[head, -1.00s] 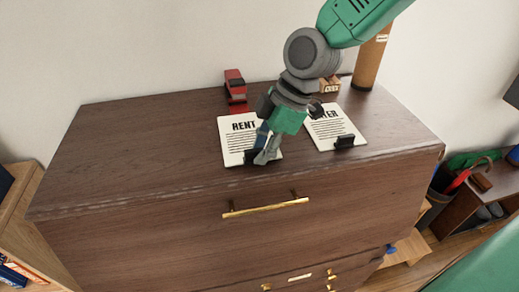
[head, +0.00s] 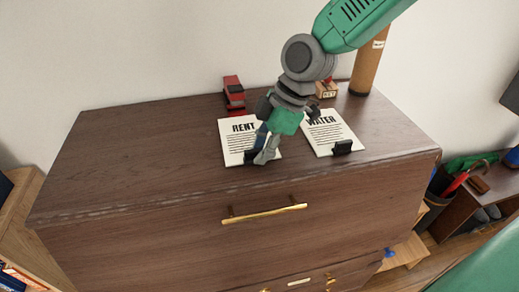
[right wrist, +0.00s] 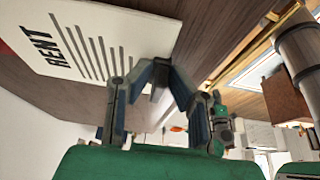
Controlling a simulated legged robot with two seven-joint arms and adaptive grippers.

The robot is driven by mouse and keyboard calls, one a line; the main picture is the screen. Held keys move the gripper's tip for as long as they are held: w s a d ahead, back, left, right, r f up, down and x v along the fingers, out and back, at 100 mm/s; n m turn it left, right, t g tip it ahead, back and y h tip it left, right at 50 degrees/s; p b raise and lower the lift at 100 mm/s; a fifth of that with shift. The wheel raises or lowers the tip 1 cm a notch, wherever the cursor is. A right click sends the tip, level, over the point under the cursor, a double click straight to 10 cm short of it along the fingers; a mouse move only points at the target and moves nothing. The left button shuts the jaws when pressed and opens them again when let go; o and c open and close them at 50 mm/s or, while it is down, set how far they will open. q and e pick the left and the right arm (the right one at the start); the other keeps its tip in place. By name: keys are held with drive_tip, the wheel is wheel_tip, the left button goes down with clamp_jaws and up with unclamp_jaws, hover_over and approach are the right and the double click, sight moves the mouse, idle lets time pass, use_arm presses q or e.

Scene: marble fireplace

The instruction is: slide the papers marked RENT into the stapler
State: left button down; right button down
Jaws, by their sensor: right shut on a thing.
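The white papers marked RENT (head: 233,142) lie on top of the dresser, with a black clip (head: 249,157) at their near edge. The red stapler (head: 233,92) stands just behind them, towards the wall. My right gripper (head: 257,160) reaches down over the right side of the RENT papers and is shut on the clip. The right wrist view shows the RENT sheet (right wrist: 105,42) at upper left and the fingers (right wrist: 160,70) closed together at its edge. Part of the sheet is hidden by my gripper in the head view. My left gripper is not in view.
The WATER papers (head: 334,136) lie close on the right, with their own black clip (head: 342,147). A small box (head: 327,89) and a tall brown cylinder (head: 368,65) stand at the back right. The dresser top (head: 130,150) is clear on the left.

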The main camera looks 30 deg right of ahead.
drive_tip(key=shift+w, duration=0.2)
drive_tip(key=shift+w+r+p, duration=0.1)
drive_tip(key=shift+w+p, duration=0.25)
drive_tip(key=shift+w, duration=0.3)
drive_tip(key=shift+w, duration=0.2)
drive_tip(key=shift+w+d+p, duration=0.1)
drive_tip(key=shift+w+p, duration=0.2)
drive_tip(key=shift+w, duration=0.05)
drive_tip(key=shift+w+d+p, duration=0.1)
drive_tip(key=shift+w+p, duration=0.15)
drive_tip(key=shift+p, duration=0.05)
idle(0.4)
drive_tip(key=shift+f, duration=0.25)
idle(0.5)
